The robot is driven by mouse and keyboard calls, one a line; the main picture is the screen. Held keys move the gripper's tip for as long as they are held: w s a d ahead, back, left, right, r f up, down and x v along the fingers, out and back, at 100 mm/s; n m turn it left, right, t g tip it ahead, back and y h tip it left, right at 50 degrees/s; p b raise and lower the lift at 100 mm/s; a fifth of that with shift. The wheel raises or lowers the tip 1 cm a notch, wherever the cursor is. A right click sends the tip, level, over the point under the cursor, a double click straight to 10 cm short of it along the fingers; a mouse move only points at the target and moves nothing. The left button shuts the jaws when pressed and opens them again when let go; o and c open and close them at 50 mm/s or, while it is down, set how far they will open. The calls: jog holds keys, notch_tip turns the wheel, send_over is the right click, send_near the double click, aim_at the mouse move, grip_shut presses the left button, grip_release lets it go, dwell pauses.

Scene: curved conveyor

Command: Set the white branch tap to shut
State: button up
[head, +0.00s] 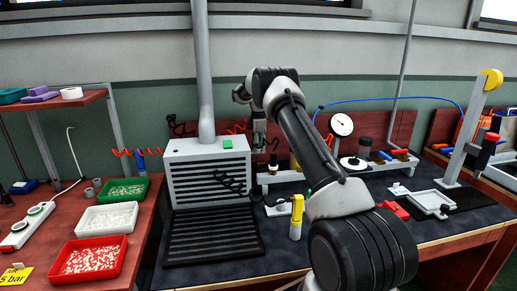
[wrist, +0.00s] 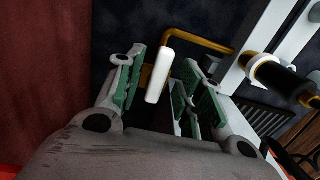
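The white branch tap's handle (wrist: 158,77) is a short white bar in the middle of the wrist view. It joins a brass-coloured pipe (wrist: 205,44) that bends away to the upper right. My gripper (wrist: 164,64) is open, with one green-padded finger on each side of the white handle. A dark gap shows between the handle and each finger, so neither finger appears to touch it. I cannot make out the white handle there.
A grey vented box (head: 208,172) with a vertical duct stands left of my gripper. A pale rail (wrist: 262,45) with a black-and-white cylindrical fitting (wrist: 280,78) lies to the right in the wrist view. A round gauge (head: 341,124) is on the back panel.

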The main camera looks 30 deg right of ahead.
jog(key=shift+f, duration=0.35)
grip_shut()
